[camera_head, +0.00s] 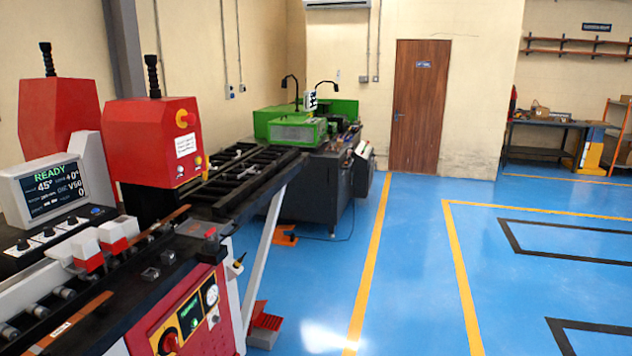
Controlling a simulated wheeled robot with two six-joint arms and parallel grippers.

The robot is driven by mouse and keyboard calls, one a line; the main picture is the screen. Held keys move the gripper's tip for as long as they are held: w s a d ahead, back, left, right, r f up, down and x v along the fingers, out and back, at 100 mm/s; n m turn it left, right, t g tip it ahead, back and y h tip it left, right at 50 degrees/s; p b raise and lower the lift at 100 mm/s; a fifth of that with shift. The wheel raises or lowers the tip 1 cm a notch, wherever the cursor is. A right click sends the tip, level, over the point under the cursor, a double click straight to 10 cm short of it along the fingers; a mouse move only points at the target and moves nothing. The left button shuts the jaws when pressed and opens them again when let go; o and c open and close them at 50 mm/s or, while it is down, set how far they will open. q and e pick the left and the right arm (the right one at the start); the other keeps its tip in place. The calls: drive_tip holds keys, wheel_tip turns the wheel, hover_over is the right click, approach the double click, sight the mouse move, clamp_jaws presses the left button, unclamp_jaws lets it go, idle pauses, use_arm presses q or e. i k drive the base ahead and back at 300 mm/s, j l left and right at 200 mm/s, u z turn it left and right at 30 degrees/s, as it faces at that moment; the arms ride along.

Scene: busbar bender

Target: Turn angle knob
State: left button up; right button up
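The busbar bender fills the left of the head view, with red upright housings. Its display (50,192) reads READY and 45°, with smaller values that I cannot read surely. Below the display is a row of dark knobs: a left one (22,243), a middle one (48,231) and a right one (72,219). Their labels are too small to read, so I cannot tell which is the angle knob. Neither of my grippers is in view.
A copper-coloured bar (72,324) lies along the bender's front edge. A black roller table (240,178) extends behind it. A green machine (290,124) stands beyond. A red pedal (266,322) is on the floor. The blue floor on the right is clear.

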sight(22, 244)
drive_tip(key=u, duration=1.35)
drive_tip(key=i+l, duration=0.4)
drive_tip(key=l+u, duration=0.05)
drive_tip(key=l, duration=0.05)
